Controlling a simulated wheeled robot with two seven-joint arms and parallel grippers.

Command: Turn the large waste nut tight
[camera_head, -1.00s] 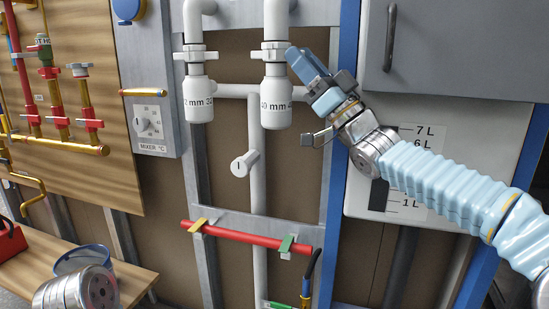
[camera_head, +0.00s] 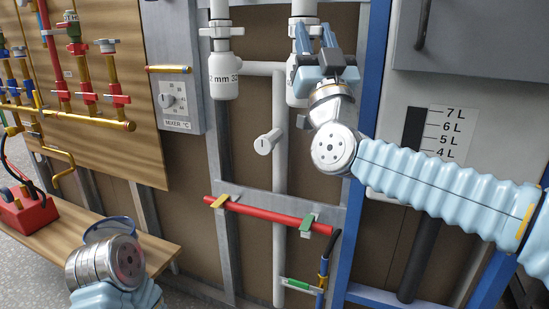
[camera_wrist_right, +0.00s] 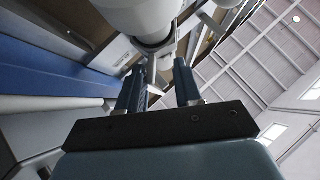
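The large waste nut (camera_head: 313,20) is a white winged collar on the right-hand white waste pipe, above a white trap body (camera_head: 294,92) that my gripper partly covers. My right gripper (camera_head: 314,42) is just below and in front of the nut, pointing up, its fingers apart. In the right wrist view, the two dark blue fingers (camera_wrist_right: 158,84) stand open below the round white trap (camera_wrist_right: 145,18). A small pale part shows in the gap; I cannot tell whether it touches either finger. My left wrist shows at lower left, but its gripper does not.
A smaller white trap marked 32 (camera_head: 223,76) hangs to the left. A grey cabinet (camera_head: 470,50) and level-marked panel (camera_head: 480,125) stand right.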

